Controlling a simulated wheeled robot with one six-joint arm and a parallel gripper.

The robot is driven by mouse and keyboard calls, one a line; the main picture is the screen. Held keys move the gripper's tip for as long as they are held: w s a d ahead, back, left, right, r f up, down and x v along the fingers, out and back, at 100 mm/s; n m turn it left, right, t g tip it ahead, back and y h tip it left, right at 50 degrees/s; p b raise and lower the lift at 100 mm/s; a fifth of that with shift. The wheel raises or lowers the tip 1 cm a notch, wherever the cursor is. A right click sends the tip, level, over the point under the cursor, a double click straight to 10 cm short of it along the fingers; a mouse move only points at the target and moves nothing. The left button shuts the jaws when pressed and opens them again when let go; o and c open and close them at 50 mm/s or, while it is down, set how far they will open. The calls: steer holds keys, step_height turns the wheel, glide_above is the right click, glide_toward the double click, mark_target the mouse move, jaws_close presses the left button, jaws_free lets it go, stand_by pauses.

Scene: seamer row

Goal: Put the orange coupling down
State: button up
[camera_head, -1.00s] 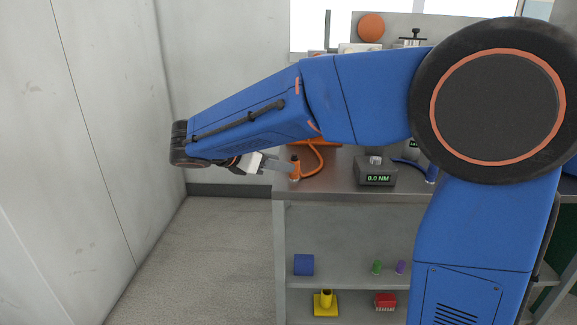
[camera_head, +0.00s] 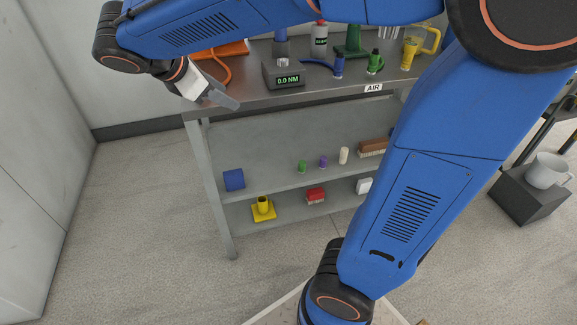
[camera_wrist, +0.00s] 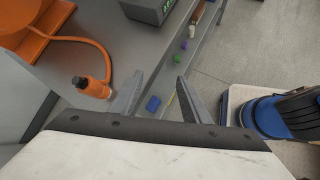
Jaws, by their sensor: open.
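The orange coupling (camera_wrist: 97,88) is on the grey bench top near its edge, at the end of an orange hose (camera_wrist: 75,40), in the wrist view. My gripper (camera_wrist: 160,79) is open and empty. The coupling is to the left of the left finger, outside the jaws, with a small gap in the picture. In the head view my gripper (camera_head: 230,103) is at the bench's front left corner, and the coupling is hidden there behind it; only the hose (camera_head: 226,72) shows.
A torque display box (camera_head: 284,77) stands right of my gripper. Blue, green and yellow couplings (camera_head: 409,53) stand farther right on the bench (camera_head: 330,88). Floor is clear at left.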

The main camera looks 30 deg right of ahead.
steer(key=s+d+f+m+y, duration=0.2)
steer(key=s+f+m, duration=0.1)
steer(key=s+m, duration=0.3)
steer(key=s+d+f+m+t+y, duration=0.1)
steer(key=s+f+m+y, duration=0.2)
steer(key=s, duration=0.5)
steer(key=s+d+f+m+y, duration=0.2)
steer(key=s+f+m+y, duration=0.1)
steer(key=s+f+m, duration=0.2)
steer(key=s+m, duration=0.2)
steer(key=m, duration=0.1)
steer(key=shift+d+f+m+t, duration=0.25)
steer(key=shift+d+m+t, duration=0.05)
steer(key=shift+c, duration=0.3)
